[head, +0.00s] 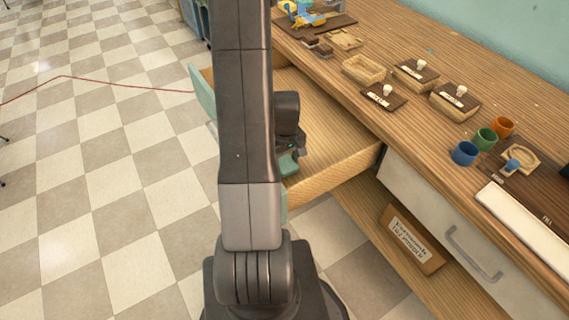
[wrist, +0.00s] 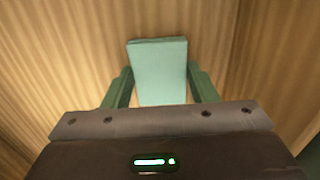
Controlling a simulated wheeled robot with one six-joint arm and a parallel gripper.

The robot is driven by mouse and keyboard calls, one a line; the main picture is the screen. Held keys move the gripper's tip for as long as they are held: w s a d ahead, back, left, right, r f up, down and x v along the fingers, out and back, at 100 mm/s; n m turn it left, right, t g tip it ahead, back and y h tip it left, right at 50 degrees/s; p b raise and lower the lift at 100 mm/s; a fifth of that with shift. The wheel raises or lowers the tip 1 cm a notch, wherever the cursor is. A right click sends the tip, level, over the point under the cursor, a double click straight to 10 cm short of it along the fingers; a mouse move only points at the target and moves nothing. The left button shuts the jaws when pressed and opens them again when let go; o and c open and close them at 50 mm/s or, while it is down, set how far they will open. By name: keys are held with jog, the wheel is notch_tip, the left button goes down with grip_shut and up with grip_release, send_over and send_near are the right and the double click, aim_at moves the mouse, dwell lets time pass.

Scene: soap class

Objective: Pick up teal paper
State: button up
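The teal paper (wrist: 158,72) is a small pale-teal rectangle in the wrist view, lying over the wooden drawer bottom. My gripper (wrist: 160,70) has its two dark green fingers apart, one on each side of the paper. The fingers are very close to the paper's side edges; I cannot tell whether they touch. In the head view my gripper (head: 288,160) is low inside the open drawer (head: 335,125), mostly behind my arm, and the paper cannot be made out there.
The drawer's walls stand close around my gripper. The wooden counter (head: 470,60) to the right holds wooden trays, an orange cup (head: 503,126), a green cup (head: 484,139) and a blue cup (head: 464,153). A cardboard box (head: 412,238) sits on the shelf below. Checkered floor is open on the left.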

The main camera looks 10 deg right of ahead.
jog(key=c, duration=0.4)
